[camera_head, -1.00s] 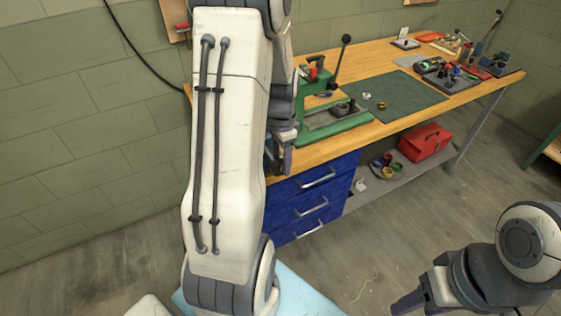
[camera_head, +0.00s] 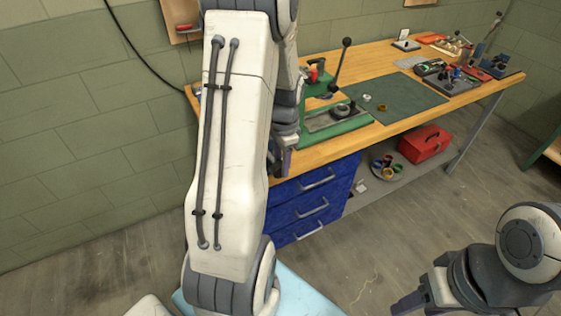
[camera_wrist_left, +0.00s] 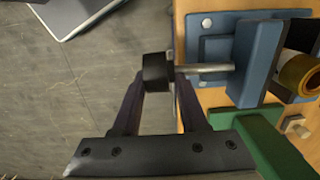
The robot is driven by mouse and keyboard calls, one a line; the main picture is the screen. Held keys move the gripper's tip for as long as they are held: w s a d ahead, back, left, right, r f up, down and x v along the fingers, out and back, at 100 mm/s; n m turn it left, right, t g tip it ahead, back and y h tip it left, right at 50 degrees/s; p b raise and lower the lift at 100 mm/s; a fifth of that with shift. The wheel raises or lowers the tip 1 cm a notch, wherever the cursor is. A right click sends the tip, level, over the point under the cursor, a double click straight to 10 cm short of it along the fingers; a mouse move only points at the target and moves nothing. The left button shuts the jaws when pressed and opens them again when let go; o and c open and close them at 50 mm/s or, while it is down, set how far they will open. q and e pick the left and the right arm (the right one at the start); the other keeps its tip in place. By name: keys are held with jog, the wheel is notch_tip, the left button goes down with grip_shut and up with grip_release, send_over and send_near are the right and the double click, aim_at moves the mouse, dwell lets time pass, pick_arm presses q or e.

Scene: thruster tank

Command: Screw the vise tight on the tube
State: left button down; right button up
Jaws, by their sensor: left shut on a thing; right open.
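In the left wrist view a blue vise (camera_wrist_left: 258,55) is fixed at the bench edge. A bare metal screw rod (camera_wrist_left: 212,68) runs from it to a black knob (camera_wrist_left: 157,72). My left gripper (camera_wrist_left: 160,88) is shut on the knob, with one finger on each side of it. A yellow-ringed round piece (camera_wrist_left: 297,74), possibly the tube, shows beyond the vise's blue jaw, partly cut off by the frame. In the head view my left gripper (camera_head: 284,160) is at the bench's near edge, and my arm hides the vise. My right gripper (camera_head: 408,302) is open and empty, away from the bench.
A green press (camera_head: 310,130) with an upright lever stands on the wooden bench (camera_head: 395,132). A green mat (camera_head: 400,100) and several tools lie further right. Blue drawers (camera_head: 312,200) and a red toolbox (camera_head: 425,144) are below. The floor in front is clear.

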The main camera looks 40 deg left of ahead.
pick_arm(q)
jog(key=shift+d+g+y+p, duration=0.3)
jog(key=shift+d+g+p, duration=0.1)
jog(key=shift+g+p, duration=0.7)
jog(key=shift+f+g+y+p, duration=0.1)
jog(key=shift+g+y+p, duration=0.3)
jog(key=shift+g+p, duration=0.35)
jog(key=shift+w+f+g+y+p, duration=0.15)
jog(key=shift+g+p, duration=0.1)
jog(key=shift+g, duration=0.2)
jog(key=shift+f+g+y+p, duration=0.1)
jog(key=shift+g+y+p, duration=0.1)
jog(key=shift+g, duration=0.2)
jog(key=shift+d+f+g+y, duration=0.1)
jog(key=shift+f+g+y, duration=0.2)
jog(key=shift+g, duration=0.5)
jog(key=shift+w+f+g+y, duration=0.15)
jog(key=shift+g+y, duration=0.2)
jog(key=shift+g, duration=0.45)
jog(key=shift+f+g+y+b, duration=0.25)
jog(key=shift+g+b, duration=0.2)
jog(key=shift+g, duration=0.25)
jog(key=shift+g+y+b, duration=0.45)
jog(key=shift+g+b, duration=0.3)
jog(key=shift+g, duration=0.65)
